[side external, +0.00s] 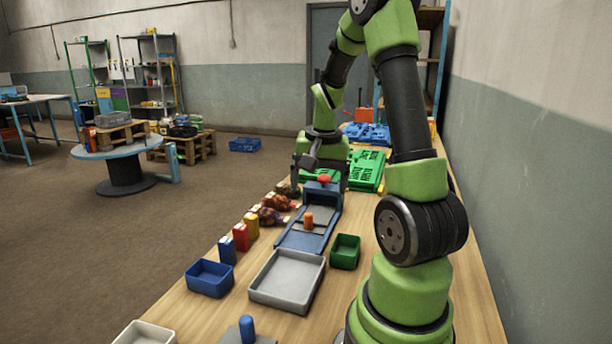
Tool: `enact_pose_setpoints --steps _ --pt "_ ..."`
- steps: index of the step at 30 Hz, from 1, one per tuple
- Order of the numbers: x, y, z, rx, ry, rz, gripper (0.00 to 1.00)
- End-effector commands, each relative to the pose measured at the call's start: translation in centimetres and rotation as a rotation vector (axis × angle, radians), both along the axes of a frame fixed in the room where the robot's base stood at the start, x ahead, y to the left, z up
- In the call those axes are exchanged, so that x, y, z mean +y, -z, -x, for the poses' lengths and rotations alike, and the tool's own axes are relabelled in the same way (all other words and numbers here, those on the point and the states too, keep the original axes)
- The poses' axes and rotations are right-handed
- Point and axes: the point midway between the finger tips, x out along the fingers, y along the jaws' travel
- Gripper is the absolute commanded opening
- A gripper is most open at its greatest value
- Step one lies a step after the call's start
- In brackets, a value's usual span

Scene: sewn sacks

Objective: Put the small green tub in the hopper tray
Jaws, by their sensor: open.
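The small green tub (345,252) stands upright on the wooden table, right of the grey tray, and looks empty. A wide grey tray (262,293) lies at the foot of a blue-framed sloping chute (284,240) with an orange peg (308,220) on it. I cannot tell for certain which of these is the hopper tray; the grey tray looks empty. My gripper (296,184) is open at the far end of the table, near the dark sacks and well away from the green tub. Its fingertips are small and partly unclear.
A blue tub (210,279) stands left of the grey tray. Small red, yellow and blue packs (241,237) and patterned sacks (270,216) line the left table edge. Green crates (367,170) lie at the back. A blue peg (247,328) and pale tray (145,334) are in front.

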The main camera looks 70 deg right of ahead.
Motion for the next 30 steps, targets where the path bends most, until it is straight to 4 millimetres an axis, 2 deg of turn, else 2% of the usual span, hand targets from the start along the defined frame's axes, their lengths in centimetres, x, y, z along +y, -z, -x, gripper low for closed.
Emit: enact_pose_setpoints --steps 1,3,6,9,12,15,18,21,30 --pt "2.5 -2.2 -1.4 -0.043 -0.093 0.034 0.88" --pt "6.0 -4.7 -2.6 -0.101 -0.215 0.068 0.88" --pt "11.2 -7.6 -3.0 -0.190 -0.390 0.103 0.88" --pt "16.1 -9.8 -2.1 -0.287 -0.563 0.125 0.88" --pt "19.9 -11.1 -0.4 -0.378 -0.718 0.132 0.88" --pt "22.5 -11.7 1.4 -0.453 -0.838 0.129 0.88" --pt "23.9 -12.0 2.7 -0.503 -0.917 0.124 0.88" --pt "24.5 -12.0 3.4 -0.527 -0.954 0.120 0.77" --pt "24.7 -12.0 3.5 -0.530 -0.961 0.120 0.77"
